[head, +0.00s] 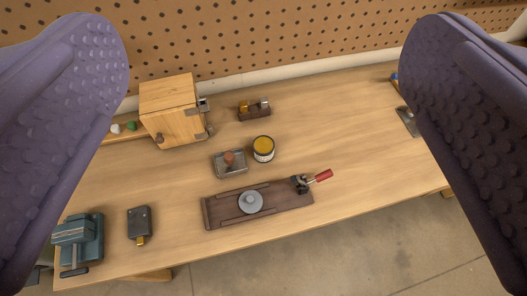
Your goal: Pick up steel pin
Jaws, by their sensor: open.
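A small dark wooden block (254,113) stands near the back of the workbench, right of a wooden box. A small silver-grey piece (264,103), which looks like the steel pin, sits at the right end of this block. A brass-coloured piece (244,106) sits at its left end. The details are too small to tell exactly. My gripper (265,45) is open, with its two purple textured fingers wide apart at the left and right of the view. Nothing is between them, and they are well away from the block.
The wooden box (170,110) stands left of the block. A yellow-topped tin (263,149) and a metal tray (231,170) are in front. A dark board with a red-handled clamp (259,203) lies nearer. A teal vise (78,240) is front left. The bench's right half is mostly clear; pegboard rises behind.

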